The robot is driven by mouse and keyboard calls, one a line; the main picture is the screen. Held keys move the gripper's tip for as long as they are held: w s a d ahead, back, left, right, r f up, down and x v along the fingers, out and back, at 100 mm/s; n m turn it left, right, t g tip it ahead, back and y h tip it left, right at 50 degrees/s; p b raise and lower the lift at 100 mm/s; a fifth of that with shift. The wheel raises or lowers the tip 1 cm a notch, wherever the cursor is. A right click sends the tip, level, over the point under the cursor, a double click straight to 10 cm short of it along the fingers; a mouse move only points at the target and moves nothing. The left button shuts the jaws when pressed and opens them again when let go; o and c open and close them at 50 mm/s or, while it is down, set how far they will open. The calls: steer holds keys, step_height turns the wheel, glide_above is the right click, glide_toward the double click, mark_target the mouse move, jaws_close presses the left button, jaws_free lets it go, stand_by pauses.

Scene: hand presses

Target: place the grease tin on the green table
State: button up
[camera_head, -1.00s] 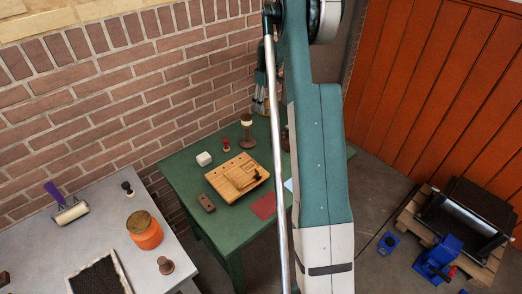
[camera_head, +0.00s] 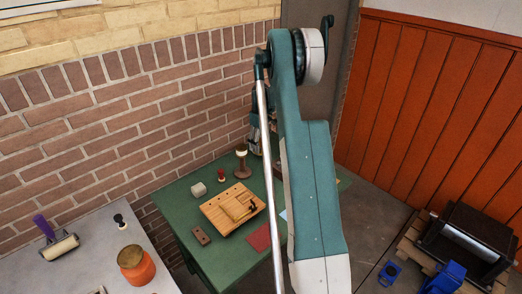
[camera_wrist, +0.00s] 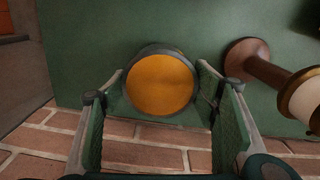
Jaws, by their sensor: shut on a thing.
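The grease tin (camera_wrist: 160,84), a round can with an orange-yellow face and dark grey rim, is between the fingers of my gripper (camera_wrist: 162,92) in the wrist view. My gripper is shut on it. In the head view my gripper (camera_head: 254,134) is over the far side of the green table (camera_head: 190,229), partly behind my arm, and the tin cannot be made out there. The green table top (camera_wrist: 95,45) fills the upper wrist view behind the tin. I cannot tell whether the tin touches it.
A brown and white spindle-shaped tool (camera_head: 242,166) stands close left of my gripper. A wooden board (camera_head: 232,207), white block (camera_head: 198,189), red-topped stamp (camera_head: 221,176), brown block (camera_head: 201,236) and red sheet (camera_head: 258,237) are on the green table. The brick wall (camera_head: 110,130) is close behind.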

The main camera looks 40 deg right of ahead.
mark_target(261, 143)
steer(key=shift+f, duration=1.85)
steer(key=shift+f+b, duration=0.1)
steer(key=shift+b, duration=0.2)
steer(key=o, duration=1.4)
step_height(261, 143, up, 12)
steer(key=shift+r+p, duration=0.1)
steer(key=shift+p, duration=0.55)
steer(key=shift+a, duration=0.1)
